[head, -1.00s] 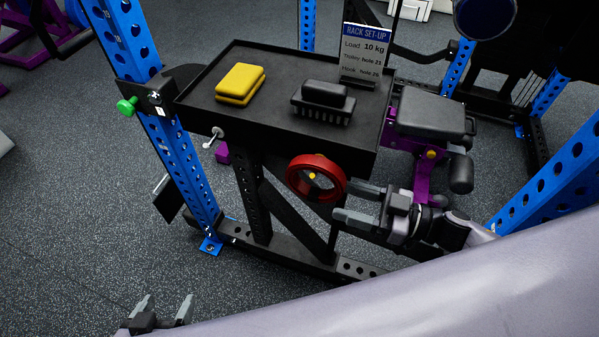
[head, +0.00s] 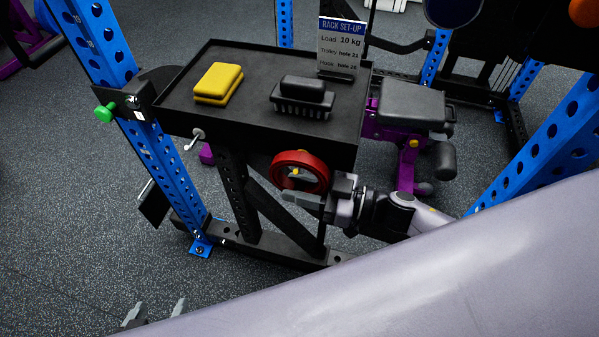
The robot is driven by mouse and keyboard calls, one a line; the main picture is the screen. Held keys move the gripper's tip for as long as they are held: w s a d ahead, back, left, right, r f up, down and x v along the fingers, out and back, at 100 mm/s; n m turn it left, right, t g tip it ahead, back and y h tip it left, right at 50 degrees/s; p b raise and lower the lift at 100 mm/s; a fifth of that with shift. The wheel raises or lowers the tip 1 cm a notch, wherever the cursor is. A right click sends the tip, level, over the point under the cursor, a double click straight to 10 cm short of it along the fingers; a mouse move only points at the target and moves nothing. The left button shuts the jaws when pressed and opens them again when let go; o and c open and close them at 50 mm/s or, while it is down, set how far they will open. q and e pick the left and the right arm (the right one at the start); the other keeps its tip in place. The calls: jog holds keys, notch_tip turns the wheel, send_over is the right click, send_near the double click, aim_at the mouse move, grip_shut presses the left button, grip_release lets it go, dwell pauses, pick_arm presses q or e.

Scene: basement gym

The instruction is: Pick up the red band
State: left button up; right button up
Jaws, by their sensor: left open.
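The red band (head: 300,172) shows as a thick red ring around a yellow-tipped peg on the front of the black trolley tray (head: 262,133). My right gripper (head: 312,190) is at the ring's lower right. One grey finger shows just below the ring's lower rim. The other finger is not clearly visible, so I cannot tell whether the jaws are closed on the ring. My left gripper (head: 158,311) is at the bottom left edge, far from the ring, with its two fingertips apart and nothing between them.
A yellow block (head: 219,82) and a black brush (head: 303,97) lie on the tray beside a rack set-up sign (head: 341,48). A blue upright (head: 150,150) with a green knob (head: 104,112) stands at left. A padded bench (head: 411,102) is at right.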

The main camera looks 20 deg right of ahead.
grip_shut()
jog(key=shift+r, duration=0.15)
jog(key=shift+r, duration=0.3)
jog(key=s+a+p, duration=0.1)
jog(key=s+a, duration=0.9)
jog(key=s, duration=0.5)
jog(key=shift+r, duration=0.3)
